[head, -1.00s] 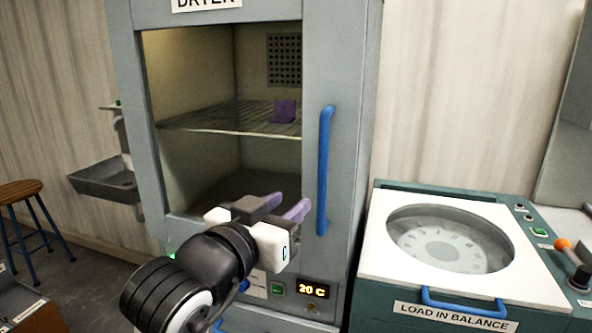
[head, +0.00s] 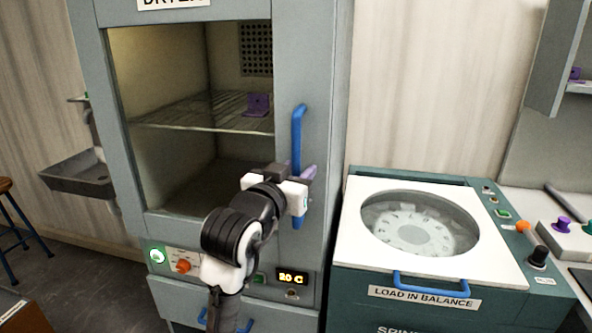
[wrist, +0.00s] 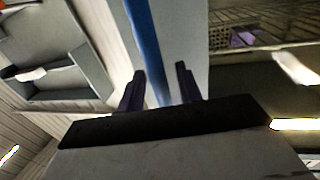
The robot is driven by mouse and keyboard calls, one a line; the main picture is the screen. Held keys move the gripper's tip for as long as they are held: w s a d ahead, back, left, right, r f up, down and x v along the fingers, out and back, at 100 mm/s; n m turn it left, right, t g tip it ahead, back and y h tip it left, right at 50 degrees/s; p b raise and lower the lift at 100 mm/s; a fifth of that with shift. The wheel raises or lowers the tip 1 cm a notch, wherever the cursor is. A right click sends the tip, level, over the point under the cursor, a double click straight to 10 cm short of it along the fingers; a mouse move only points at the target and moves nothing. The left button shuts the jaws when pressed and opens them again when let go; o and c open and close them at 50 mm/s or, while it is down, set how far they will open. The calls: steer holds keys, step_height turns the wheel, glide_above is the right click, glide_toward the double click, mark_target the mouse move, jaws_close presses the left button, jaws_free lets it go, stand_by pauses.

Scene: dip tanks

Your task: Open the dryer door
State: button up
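The dryer (head: 90,60) stands upright at the left centre of the head view. Its door, with a large window, looks shut. A vertical blue handle (head: 298,128) runs along the door's right side. My gripper (head: 296,172) is at the lower half of this handle and hides part of it. In the wrist view the handle (wrist: 143,30) runs down between the two dark fingers of my gripper (wrist: 160,85). The fingers are open, one on each side, with gaps to the handle. Whether either finger touches it I cannot tell.
A purple part (head: 257,104) sits on the wire shelf (head: 190,112) inside the dryer. A white-topped spin machine (head: 345,245) with a round lid and blue handle stands close on the right. A sink (head: 75,180) hangs on the wall at left.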

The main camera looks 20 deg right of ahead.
jaws_close()
stand_by(0.4)
